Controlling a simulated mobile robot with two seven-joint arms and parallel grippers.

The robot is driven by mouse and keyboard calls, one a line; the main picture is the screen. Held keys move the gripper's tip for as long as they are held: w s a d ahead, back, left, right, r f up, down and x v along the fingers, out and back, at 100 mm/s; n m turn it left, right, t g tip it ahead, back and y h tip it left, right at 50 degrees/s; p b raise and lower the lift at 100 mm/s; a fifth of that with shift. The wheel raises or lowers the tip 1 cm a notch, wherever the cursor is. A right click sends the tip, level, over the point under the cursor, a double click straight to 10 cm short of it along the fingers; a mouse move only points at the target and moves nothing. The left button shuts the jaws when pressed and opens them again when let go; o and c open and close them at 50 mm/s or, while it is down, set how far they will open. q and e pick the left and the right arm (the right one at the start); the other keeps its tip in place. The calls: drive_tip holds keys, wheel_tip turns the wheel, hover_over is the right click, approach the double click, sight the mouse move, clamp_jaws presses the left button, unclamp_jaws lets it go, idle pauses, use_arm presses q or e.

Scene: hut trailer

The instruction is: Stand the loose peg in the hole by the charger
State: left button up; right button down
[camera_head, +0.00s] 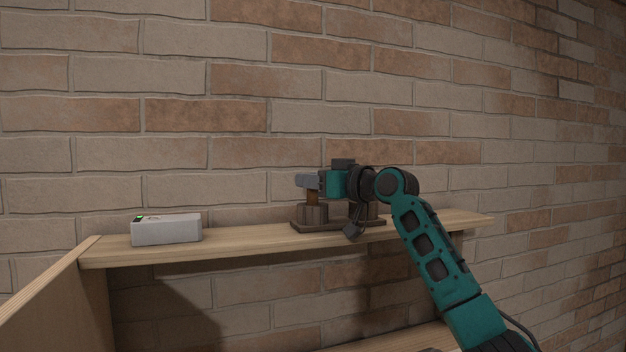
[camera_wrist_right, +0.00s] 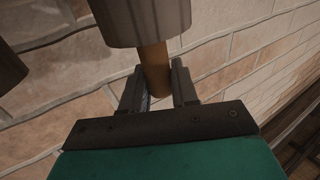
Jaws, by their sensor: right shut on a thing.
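My right gripper (camera_head: 307,181) is shut on a brown peg (camera_head: 312,197) above the left end of a dark wooden stand (camera_head: 300,226). The peg is about upright over a dark round block (camera_head: 314,215) of the stand. The right wrist view shows the peg (camera_wrist_right: 154,72) between both fingers of the gripper (camera_wrist_right: 158,88), with its far end meeting the block (camera_wrist_right: 140,20). That end is hidden, so I cannot tell how deep it sits. A white box with a small green light, likely the charger (camera_head: 166,229), sits to the left. My left gripper is out of view.
The stand and white box rest on a narrow wooden shelf (camera_head: 250,242) against a brick wall (camera_head: 300,80). The shelf is clear between them. Another dark round block (camera_wrist_right: 8,70) shows at the left of the wrist view. A wooden side panel (camera_head: 50,290) rises at lower left.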

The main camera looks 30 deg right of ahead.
use_arm(q)
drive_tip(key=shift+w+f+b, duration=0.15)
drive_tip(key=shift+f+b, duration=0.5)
drive_tip(key=shift+b, duration=0.05)
use_arm(e)
drive_tip(key=shift+f, duration=1.3)
drive_tip(key=c, duration=0.8)
unclamp_jaws()
use_arm(q)
drive_tip(key=b, duration=0.1)
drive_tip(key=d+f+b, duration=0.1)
drive_tip(key=b, duration=0.1)
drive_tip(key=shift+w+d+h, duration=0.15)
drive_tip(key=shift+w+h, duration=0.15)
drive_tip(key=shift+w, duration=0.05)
use_arm(e)
drive_tip(key=v, duration=1.3)
drive_tip(key=shift+a, duration=0.1)
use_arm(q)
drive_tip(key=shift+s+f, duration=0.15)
